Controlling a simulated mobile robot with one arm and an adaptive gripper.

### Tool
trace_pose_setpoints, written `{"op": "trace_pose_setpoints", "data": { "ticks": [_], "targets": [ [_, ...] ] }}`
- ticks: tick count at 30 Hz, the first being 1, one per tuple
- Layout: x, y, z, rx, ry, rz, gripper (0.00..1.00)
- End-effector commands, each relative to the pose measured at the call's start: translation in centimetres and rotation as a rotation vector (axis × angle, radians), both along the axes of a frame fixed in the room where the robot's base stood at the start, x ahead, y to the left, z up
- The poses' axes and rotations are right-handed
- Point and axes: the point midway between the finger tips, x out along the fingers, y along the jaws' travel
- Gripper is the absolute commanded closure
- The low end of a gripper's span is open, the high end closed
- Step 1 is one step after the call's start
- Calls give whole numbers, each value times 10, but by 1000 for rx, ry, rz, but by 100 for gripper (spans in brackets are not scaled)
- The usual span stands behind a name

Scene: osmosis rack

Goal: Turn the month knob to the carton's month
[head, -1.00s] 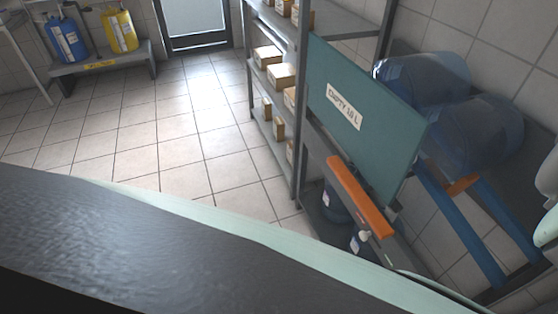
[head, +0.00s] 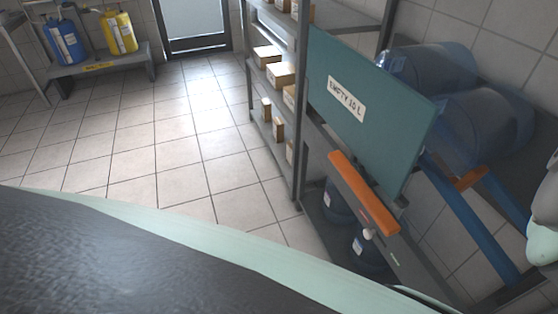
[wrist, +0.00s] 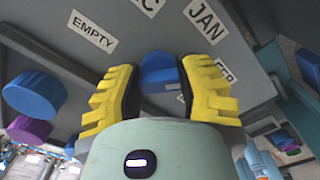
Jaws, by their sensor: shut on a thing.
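In the wrist view my gripper (wrist: 160,98) has its two yellow ribbed fingers on either side of a blue knob (wrist: 158,68), shut on it. The knob sits on a grey panel (wrist: 150,30). A white JAN label (wrist: 206,19) is above and right of the knob. A label ending in C (wrist: 150,4) is cut off at the top edge, and another label (wrist: 226,70) is partly hidden by the right finger. The knob's pointer cannot be made out. Several cartons (head: 281,74) stand on shelves in the head view; no month is readable on them.
In the wrist view, another blue knob (wrist: 35,93), a purple knob (wrist: 28,130) and an EMPTY label (wrist: 89,31) are at left. The head view shows a teal EMPTY 10 L board (head: 370,110), an orange bar (head: 362,190), large blue bottles (head: 485,125) and clear tiled floor (head: 150,150).

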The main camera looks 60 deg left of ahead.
Motion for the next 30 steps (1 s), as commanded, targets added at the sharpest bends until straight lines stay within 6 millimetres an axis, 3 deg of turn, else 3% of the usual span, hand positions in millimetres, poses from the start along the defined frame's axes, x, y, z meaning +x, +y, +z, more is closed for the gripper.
{"op": "trace_pose_setpoints", "data": {
  "ticks": [12, 27, 28, 30],
  "targets": [
    [2, 1, -1, -1, -3, -166, 98],
    [2, 1, 0, -1, -3, -184, 98],
    [2, 1, 0, -1, -3, -184, 59],
    [2, 1, 0, 0, -4, -184, 52]
  ]
}}
